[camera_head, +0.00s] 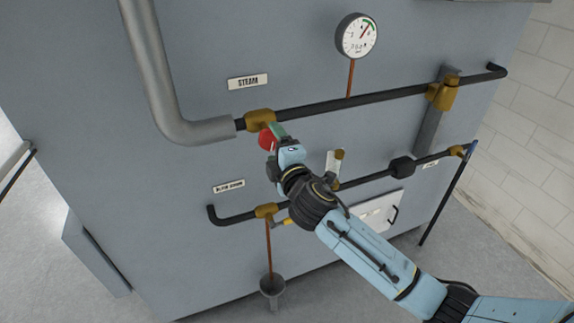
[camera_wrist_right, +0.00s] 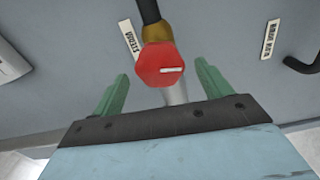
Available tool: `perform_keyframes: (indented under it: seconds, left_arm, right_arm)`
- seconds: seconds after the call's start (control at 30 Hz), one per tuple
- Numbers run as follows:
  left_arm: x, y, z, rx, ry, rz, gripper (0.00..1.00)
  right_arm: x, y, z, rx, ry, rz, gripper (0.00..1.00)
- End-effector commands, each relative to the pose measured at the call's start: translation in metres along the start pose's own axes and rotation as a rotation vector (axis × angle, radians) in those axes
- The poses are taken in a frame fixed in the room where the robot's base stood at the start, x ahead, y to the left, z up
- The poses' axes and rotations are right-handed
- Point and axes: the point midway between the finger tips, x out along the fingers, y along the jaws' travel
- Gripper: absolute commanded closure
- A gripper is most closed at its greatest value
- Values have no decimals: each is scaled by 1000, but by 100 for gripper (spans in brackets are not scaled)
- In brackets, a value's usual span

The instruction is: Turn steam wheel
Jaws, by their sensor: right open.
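The steam wheel is a red knob (camera_head: 267,139) on a brass valve (camera_head: 259,119) in the black upper pipe, below the STEAM label (camera_head: 248,82). My right gripper (camera_head: 274,133) is at the wheel in the head view and partly covers it. In the right wrist view the red wheel (camera_wrist_right: 161,65) faces the camera, with a white mark on its face. The green fingers of my right gripper (camera_wrist_right: 160,84) stand apart on either side, open, with nothing gripped. Whether they touch the wheel cannot be told. My left gripper is not in view.
A pressure gauge (camera_head: 357,36) stands above the upper pipe. A thick grey pipe (camera_head: 160,75) comes down left of the valve. A lower black pipe (camera_head: 375,178) with brass fittings runs below, near my right arm. A drain funnel (camera_head: 272,286) is near the floor.

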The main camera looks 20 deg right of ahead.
Motion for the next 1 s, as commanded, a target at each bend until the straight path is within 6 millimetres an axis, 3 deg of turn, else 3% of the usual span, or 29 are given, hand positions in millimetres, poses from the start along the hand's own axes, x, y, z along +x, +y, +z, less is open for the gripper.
perform_keyframes:
  seconds: [0.2,0.4,1.0]
  left_arm:
    - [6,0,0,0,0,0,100]
    - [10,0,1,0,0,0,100]
    - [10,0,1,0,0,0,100]
  right_arm:
    - [-42,-2,0,0,0,-1,23]
    - [-67,-1,0,-2,0,0,23]
    - [-75,0,0,-1,0,1,23]
